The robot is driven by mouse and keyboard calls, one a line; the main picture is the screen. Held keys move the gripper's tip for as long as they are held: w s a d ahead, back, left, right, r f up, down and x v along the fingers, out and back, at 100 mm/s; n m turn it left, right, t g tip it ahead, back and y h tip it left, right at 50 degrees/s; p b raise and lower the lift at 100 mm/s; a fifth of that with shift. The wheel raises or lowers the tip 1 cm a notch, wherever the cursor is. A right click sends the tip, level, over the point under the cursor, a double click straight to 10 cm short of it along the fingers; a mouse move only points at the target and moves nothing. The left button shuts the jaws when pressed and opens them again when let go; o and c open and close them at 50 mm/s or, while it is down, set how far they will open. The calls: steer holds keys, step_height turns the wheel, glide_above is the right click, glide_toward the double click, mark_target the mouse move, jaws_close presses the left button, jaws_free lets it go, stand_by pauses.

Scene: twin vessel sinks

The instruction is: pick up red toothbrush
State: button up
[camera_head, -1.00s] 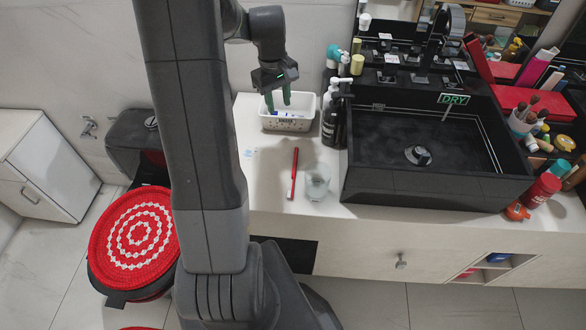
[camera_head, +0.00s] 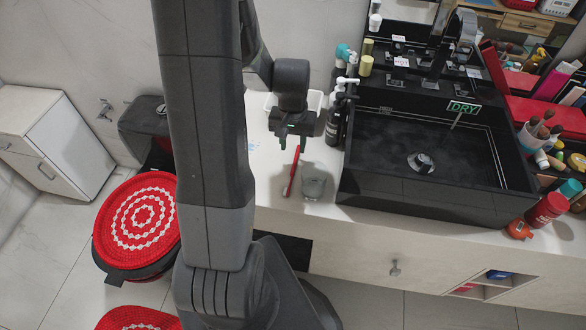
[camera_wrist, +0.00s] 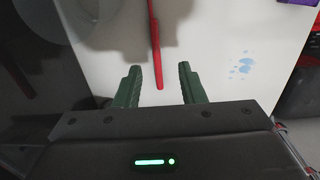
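The red toothbrush (camera_head: 292,175) lies on the white counter (camera_head: 265,195), just left of a clear glass (camera_head: 314,183). My gripper (camera_head: 293,146) is over the counter at the toothbrush's far end, pointing down. In the wrist view my gripper (camera_wrist: 160,88) is open and empty. There the red toothbrush (camera_wrist: 154,42) runs down from the top edge, and its near end lies between the two green fingers in the picture. The fingers do not visibly touch it. The height of the fingertips above the counter is hard to tell.
A white basket (camera_head: 315,98) stands behind my gripper, partly hidden. Dark pump bottles (camera_head: 335,118) and the black vessel sink (camera_head: 430,203) stand to the right.

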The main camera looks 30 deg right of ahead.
mark_target(295, 162)
steer(key=shift+s+d+f, duration=0.1)
steer(key=shift+f, duration=1.5)
steer(key=shift+s+d+f, duration=0.1)
steer(key=shift+f, duration=1.45)
jaws_close()
